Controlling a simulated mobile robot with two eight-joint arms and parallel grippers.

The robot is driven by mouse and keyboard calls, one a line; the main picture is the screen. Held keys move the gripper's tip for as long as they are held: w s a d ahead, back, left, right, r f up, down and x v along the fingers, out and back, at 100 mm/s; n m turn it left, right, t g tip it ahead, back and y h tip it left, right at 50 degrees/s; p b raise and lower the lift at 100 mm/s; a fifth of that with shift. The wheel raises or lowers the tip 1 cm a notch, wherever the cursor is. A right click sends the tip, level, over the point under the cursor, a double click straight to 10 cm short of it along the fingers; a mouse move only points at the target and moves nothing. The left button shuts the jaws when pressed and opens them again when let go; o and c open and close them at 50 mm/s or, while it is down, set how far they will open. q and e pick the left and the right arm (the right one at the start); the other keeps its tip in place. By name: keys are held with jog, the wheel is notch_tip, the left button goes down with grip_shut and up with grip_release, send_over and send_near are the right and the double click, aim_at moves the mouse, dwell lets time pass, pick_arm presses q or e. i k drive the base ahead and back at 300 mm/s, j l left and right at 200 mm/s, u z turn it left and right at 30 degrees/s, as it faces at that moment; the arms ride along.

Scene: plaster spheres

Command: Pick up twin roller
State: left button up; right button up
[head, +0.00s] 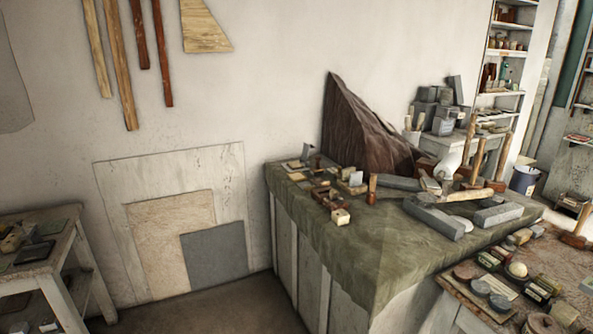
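I cannot make out a twin roller for certain among the many small tools in the head view. The bench (345,262) under a green-grey cloth carries grey stone blocks (433,220), a pale wooden rod-like piece (470,195) and a cluster of small brown and cream pieces (340,185). Several of these pieces are too small or overlapped to name. Neither of my grippers shows in this view.
A nearer table at the right holds a tray (470,302) with round discs (466,270) and a pale ball (516,269). A small side table (40,275) stands at the left. A dark rock-like slab (360,135) leans on the wall. Bare floor (205,308) lies between.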

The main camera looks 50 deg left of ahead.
aim_at(318, 169)
jog(key=i+j+u, duration=0.1)
jog(key=j+u, duration=0.2)
jog(key=i+j+u, duration=0.15)
jog(key=j+u, duration=0.15)
jog(key=i+j+u, duration=0.4)
jog(key=i+j, duration=0.25)
jog(key=j, duration=0.15)
jog(key=i+j+u, duration=0.1)
jog(key=i+j, duration=0.4)
jog(key=j, duration=0.15)
jog(key=i+j+z, duration=0.1)
jog(key=j, duration=0.25)
jog(key=i+j, duration=0.15)
jog(key=j, duration=0.15)
jog(key=j+z, duration=0.4)
jog(key=j, duration=0.5)
